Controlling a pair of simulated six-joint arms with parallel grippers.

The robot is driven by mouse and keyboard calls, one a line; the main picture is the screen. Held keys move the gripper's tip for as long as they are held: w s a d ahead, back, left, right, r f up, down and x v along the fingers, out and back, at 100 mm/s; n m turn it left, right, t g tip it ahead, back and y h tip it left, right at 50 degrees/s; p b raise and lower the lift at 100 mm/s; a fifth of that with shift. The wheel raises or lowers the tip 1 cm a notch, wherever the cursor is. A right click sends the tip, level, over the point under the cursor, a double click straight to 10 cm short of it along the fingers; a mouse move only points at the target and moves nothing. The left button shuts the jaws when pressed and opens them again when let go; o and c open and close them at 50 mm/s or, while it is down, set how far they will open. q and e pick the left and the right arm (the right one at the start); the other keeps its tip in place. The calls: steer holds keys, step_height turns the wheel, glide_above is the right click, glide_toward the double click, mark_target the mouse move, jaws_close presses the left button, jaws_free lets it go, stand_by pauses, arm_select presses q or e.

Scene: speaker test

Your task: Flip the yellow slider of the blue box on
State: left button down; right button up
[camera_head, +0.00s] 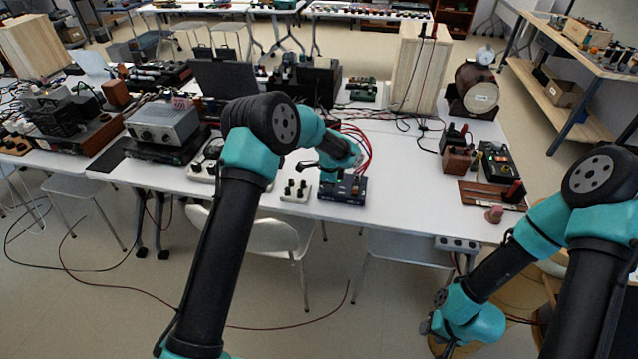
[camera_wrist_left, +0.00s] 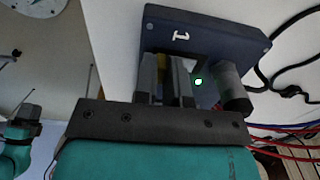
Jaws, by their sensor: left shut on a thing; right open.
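The dark blue box (camera_head: 343,190) sits near the front edge of the white table; its face also shows in the left wrist view (camera_wrist_left: 218,32) with a white mark, a small lit green spot and a grey cylindrical knob (camera_wrist_left: 234,92). My left gripper (camera_head: 352,170) is over the box from behind the arm. In the left wrist view its fingers (camera_wrist_left: 166,80) are closed around the yellow slider (camera_wrist_left: 163,66), mostly hidden between them. My right gripper (camera_head: 432,326) hangs low at the lower right, away from the box; its fingers are small and hard to make out.
A small white box with black knobs (camera_head: 296,191) stands just left of the blue box. Red cables (camera_head: 362,145) run behind it. The tabletop between is clear.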

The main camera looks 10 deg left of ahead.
arm_select(q)
steer(key=shift+s, duration=0.2)
steer(key=c, duration=1.2)
jaws_free()
step_height(320, 180, up, 17)
steer(key=shift+r, duration=0.2)
